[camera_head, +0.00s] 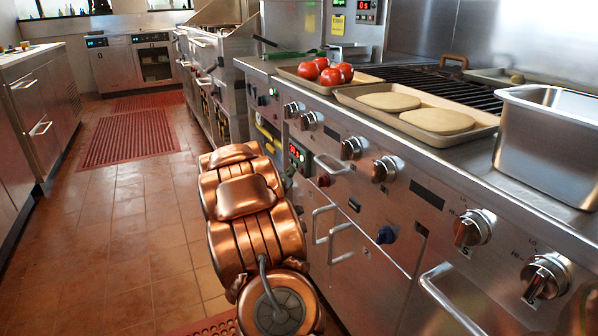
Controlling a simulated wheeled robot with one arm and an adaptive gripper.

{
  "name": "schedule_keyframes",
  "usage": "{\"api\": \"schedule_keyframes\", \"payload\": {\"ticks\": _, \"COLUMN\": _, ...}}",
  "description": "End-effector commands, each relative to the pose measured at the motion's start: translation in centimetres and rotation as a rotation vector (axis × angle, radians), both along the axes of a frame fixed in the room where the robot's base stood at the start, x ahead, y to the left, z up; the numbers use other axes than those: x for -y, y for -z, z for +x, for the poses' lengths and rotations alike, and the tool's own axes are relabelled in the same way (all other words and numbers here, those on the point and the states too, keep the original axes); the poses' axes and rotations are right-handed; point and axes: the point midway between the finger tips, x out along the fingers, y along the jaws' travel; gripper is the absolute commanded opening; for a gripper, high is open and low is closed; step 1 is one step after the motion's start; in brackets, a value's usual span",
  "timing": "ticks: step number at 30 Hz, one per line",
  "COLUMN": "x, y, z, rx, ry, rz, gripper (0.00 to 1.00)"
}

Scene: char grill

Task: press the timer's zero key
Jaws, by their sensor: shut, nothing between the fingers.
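A small panel with a red lit display (297,152) is set in the steel front of the grill line, just right of my copper arm. It looks like a timer, but its keys are too small to read and I cannot pick out the zero key. My gripper (288,178) shows only as a small dark part between my arm and the steel front, close below this display. It looks shut and empty. Whether it touches the panel cannot be told. Another unit with a red display (364,5) and small buttons is higher up at the back.
Knobs (351,148) and door handles (333,226) stick out along the front. On top are a tray with tomatoes (331,77), a tray with two flat rounds (389,101) and a steel pan (548,140). The tiled aisle (140,225) at left is clear.

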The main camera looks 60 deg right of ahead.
Motion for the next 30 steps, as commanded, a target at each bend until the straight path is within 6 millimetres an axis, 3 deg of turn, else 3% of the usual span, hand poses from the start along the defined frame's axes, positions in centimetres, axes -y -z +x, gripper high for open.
{"api": "schedule_keyframes", "payload": {"ticks": 30, "x": 0.72, "y": 0.00, "z": -0.66, "rx": 0.000, "ry": 0.000, "rz": 0.000, "gripper": 0.00}}
